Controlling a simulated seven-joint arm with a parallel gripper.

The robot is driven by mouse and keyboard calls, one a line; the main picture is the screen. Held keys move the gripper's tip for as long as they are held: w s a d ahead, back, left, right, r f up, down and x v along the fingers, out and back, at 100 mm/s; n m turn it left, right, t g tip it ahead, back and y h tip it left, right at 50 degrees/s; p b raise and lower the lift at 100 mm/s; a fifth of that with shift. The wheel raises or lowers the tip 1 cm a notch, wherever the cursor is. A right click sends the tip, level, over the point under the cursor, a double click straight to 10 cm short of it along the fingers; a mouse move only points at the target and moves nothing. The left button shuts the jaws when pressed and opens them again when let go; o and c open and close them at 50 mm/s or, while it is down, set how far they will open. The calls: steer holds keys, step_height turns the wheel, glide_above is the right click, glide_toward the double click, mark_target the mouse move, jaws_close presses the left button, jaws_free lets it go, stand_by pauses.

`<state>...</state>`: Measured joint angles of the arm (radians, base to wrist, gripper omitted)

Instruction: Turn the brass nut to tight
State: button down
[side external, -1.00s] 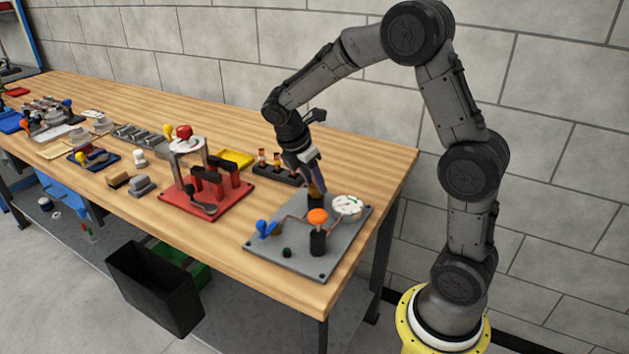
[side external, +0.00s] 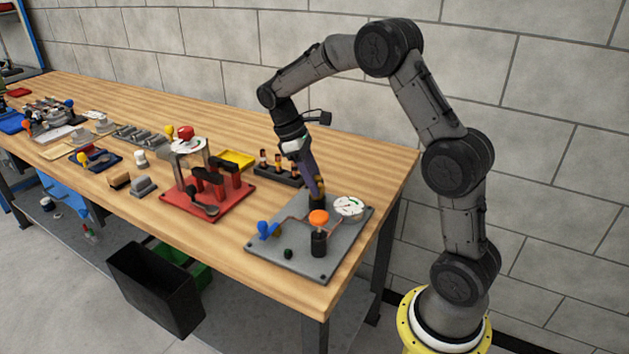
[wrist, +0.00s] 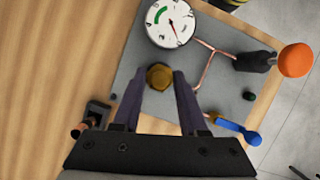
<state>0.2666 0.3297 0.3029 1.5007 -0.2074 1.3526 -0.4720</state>
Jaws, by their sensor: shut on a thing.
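The brass nut (wrist: 159,76) shows in the wrist view between the tips of my gripper (wrist: 160,84), on the grey plate (wrist: 130,62). In the side view my gripper (side external: 318,198) points down at the back of the grey plate (side external: 285,262), shut on the nut, which is mostly hidden there. Copper tubing (wrist: 206,72) runs on the plate to the right of the nut in the wrist view. A round white gauge (wrist: 170,22) with a green band and a red mark sits above the nut there; it also shows in the side view (side external: 348,207).
An orange knob (side external: 319,217) on a black post and a blue-handled valve (side external: 267,230) stand on the same plate. A red-based fixture (side external: 205,205) stands left of it. A dark rack (side external: 278,174) sits behind. Bare wood lies along the table's front edge.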

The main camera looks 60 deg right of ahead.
steer(key=m+y, duration=0.1)
steer(key=m, duration=0.3)
steer(key=shift+d+m+y, duration=0.2)
steer(key=shift+m+y, duration=0.1)
steer(key=shift+y, duration=0.1)
steer(key=m, duration=0.2)
steer(key=m+y, duration=0.1)
steer(key=m, duration=0.1)
steer(key=shift+d+r+m+y, duration=0.1)
steer(key=shift+m+y, duration=0.2)
steer(key=m, duration=0.2)
steer(key=m+t+y, duration=0.1)
steer(key=m, duration=0.1)
steer(key=shift+s+d+m+t, duration=0.1)
steer(key=shift+s+m+t, duration=0.05)
steer(key=shift+m+t, duration=0.15)
steer(key=m, duration=0.2)
steer(key=m+t+y, duration=0.1)
steer(key=m, duration=0.1)
steer(key=shift+m+t, duration=0.3)
steer(key=shift+c, duration=2.2)
jaws_free()
steer(key=shift+s, duration=0.1)
